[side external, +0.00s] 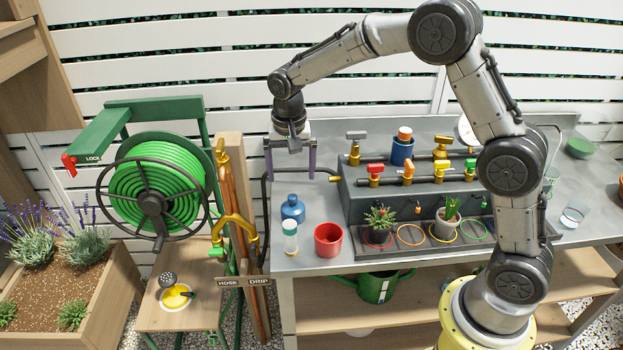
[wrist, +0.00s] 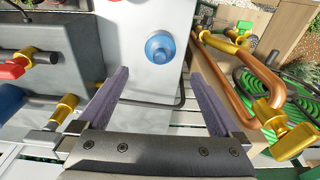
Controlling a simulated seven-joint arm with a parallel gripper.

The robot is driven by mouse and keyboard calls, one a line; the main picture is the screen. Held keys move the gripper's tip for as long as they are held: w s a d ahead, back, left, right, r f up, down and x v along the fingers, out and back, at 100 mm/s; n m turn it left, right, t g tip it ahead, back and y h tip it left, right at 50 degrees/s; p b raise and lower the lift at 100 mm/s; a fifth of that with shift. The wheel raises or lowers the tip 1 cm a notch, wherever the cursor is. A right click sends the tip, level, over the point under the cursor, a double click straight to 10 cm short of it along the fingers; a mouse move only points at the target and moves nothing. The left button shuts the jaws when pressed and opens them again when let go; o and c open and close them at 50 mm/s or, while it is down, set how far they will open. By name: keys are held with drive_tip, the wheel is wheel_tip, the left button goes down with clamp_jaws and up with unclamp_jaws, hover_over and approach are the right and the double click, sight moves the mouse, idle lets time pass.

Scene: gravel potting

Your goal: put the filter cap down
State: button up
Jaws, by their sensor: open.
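The filter cap, which I take to be the blue domed piece with a small knob (side external: 292,209), stands upright on the grey bench top near its left end. In the wrist view the cap (wrist: 160,47) shows from above as a blue round shape, beyond and between my fingertips. My gripper (side external: 290,172) is open and empty, pointing down above and behind the cap, with a clear gap between them. Both purple-grey fingers (wrist: 160,78) are spread wide, with nothing between them.
A clear cylinder with a pale top (side external: 290,238) and a red pot (side external: 328,240) stand close in front of the cap. The grey valve block (side external: 355,200) is to the right, with a blue housing (side external: 402,152) behind. Copper pipes and a green hose reel (side external: 155,190) are left.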

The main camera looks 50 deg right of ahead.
drive_tip(key=s+r+n+t, duration=0.2)
drive_tip(key=s+r+n, duration=0.2)
drive_tip(key=s+r, duration=1)
drive_tip(key=s+f+n+t, duration=0.1)
drive_tip(key=s+n, duration=0.1)
drive_tip(key=s, duration=0.6)
drive_tip(key=s+f+n+t+y, duration=0.1)
drive_tip(key=s+n, duration=0.2)
drive_tip(key=s, duration=0.6)
drive_tip(key=shift+s+d+f+t, duration=0.2)
drive_tip(key=shift+f+t, duration=0.1)
drive_tip(key=shift+f, duration=0.1)
